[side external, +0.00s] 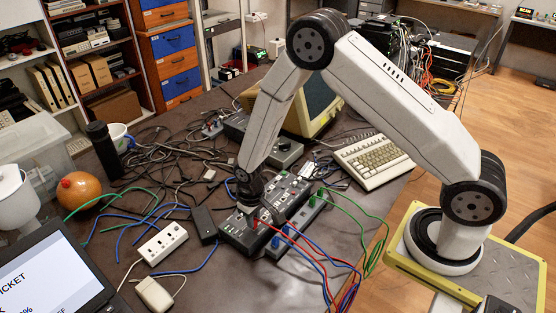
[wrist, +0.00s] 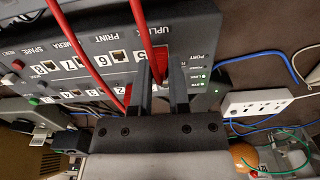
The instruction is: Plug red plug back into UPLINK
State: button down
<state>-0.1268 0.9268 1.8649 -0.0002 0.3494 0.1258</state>
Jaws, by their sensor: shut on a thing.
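The grey panel box (side external: 243,234) lies on the dark table, with numbered ports and labels. In the wrist view its face (wrist: 95,62) shows the words UPLINK, PRINT and SPARE. My gripper (wrist: 164,60) is shut on a red plug (wrist: 160,66) just by the UPLINK label. The red cable (wrist: 139,25) runs up from between the fingers. The fingers hide the UPLINK socket, so I cannot tell how far the plug is in. In the side view my gripper (side external: 250,204) is down at the box.
A second red cable (wrist: 85,55) passes left of my gripper across the panel. Blue, green and red cables (side external: 335,268) trail to the right of the box. A white power strip (side external: 162,244), a black adapter (side external: 204,225) and a beige keyboard (side external: 374,158) lie near.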

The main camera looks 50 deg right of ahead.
jog(key=shift+f, duration=0.1)
jog(key=c, duration=0.5)
grip_release()
jog(key=shift+r, duration=3.85)
